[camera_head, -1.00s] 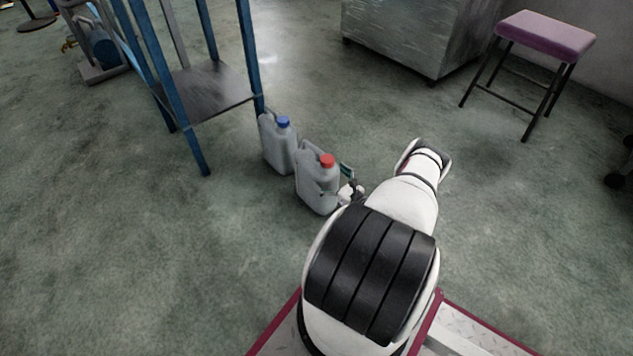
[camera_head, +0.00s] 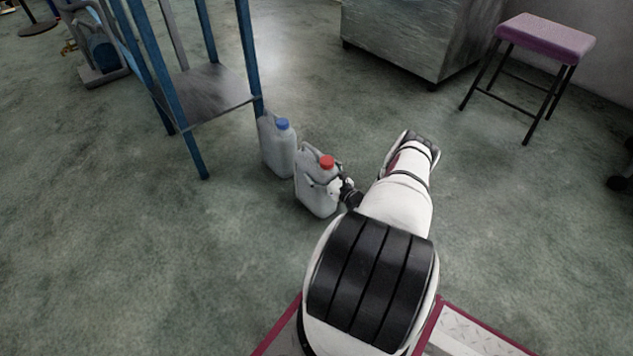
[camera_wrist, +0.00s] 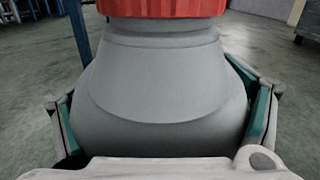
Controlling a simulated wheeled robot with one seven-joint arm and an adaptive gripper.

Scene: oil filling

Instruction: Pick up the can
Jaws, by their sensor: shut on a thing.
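Two grey cans stand upright on the floor, side by side. The nearer can (camera_head: 316,195) has a red cap (camera_head: 327,162). The other can (camera_head: 277,155) has a blue cap (camera_head: 282,124). My gripper (camera_head: 338,187) is at the right side of the red-capped can, partly hidden by my arm. In the wrist view the red-capped can's neck and shoulder (camera_wrist: 160,85) fill the middle, with the red cap at the top edge. The green-padded fingers of my gripper (camera_wrist: 160,118) lie on both sides of the can, shut on it.
A blue-legged stand with a low grey shelf (camera_head: 203,95) is just behind the cans. A metal cabinet (camera_head: 405,40) and a purple-topped stool (camera_head: 545,38) stand at the back right. The floor left of the cans is clear.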

